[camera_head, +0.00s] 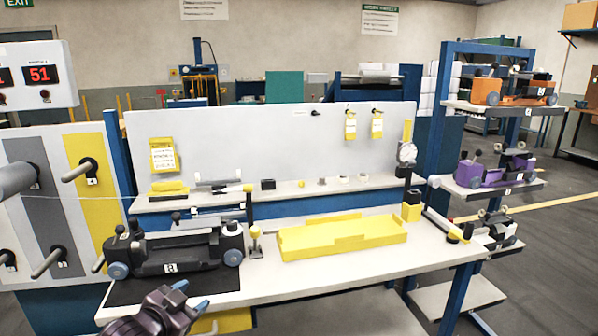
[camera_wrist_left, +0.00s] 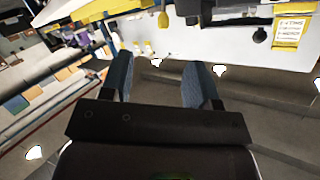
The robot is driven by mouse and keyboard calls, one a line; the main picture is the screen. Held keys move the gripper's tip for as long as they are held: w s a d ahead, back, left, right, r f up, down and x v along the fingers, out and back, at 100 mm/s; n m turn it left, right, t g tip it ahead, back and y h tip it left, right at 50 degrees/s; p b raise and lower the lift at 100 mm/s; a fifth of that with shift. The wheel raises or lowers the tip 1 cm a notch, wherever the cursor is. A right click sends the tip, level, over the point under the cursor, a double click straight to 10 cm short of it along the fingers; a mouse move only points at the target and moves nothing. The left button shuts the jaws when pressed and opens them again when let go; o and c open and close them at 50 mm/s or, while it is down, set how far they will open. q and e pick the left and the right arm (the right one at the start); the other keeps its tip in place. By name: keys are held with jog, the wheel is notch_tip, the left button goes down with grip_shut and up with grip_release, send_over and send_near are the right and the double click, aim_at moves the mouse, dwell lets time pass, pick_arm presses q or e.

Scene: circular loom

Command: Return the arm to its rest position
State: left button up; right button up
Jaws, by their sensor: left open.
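My left gripper (camera_head: 191,297) comes in low at the bottom of the head view, in front of the workbench's front edge. Its two blue-grey fingers are apart, with nothing between them. In the left wrist view the left gripper (camera_wrist_left: 160,82) also shows open and empty, with the grey floor and bench surroundings beyond. A black shuttle-like device (camera_head: 165,252) with blue-grey wheels sits on a dark mat (camera_head: 125,292) at the bench's left, behind the gripper and apart from it. My right gripper is not in either view.
The white workbench (camera_head: 290,285) holds a yellow tray (camera_head: 342,236) and a small yellow-topped tool (camera_head: 255,243). A peg panel (camera_head: 45,200) stands at left. A blue shelf rack (camera_head: 490,105) with orange and purple devices stands at right. Floor in front of the bench is clear.

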pick_arm(q)
jog(key=s+a+f+n+g+y, duration=0.1)
jog(key=s+f+n, duration=0.1)
jog(key=s+f, duration=0.5)
jog(key=s+a+f+n+g+y, duration=0.1)
jog(key=s+a+f+n+y, duration=0.1)
jog(key=s+f, duration=0.5)
jog(key=s+a+f+n+g+y, duration=0.1)
jog(key=s+f, duration=0.6)
jog(key=s, duration=1)
jog(key=n+y, duration=0.1)
jog(key=n, duration=0.1)
jog(key=shift+a+f+n, duration=0.15)
jog(key=shift+f+n, duration=0.15)
jog(key=shift+n, duration=0.1)
jog(key=shift+w+r, duration=0.1)
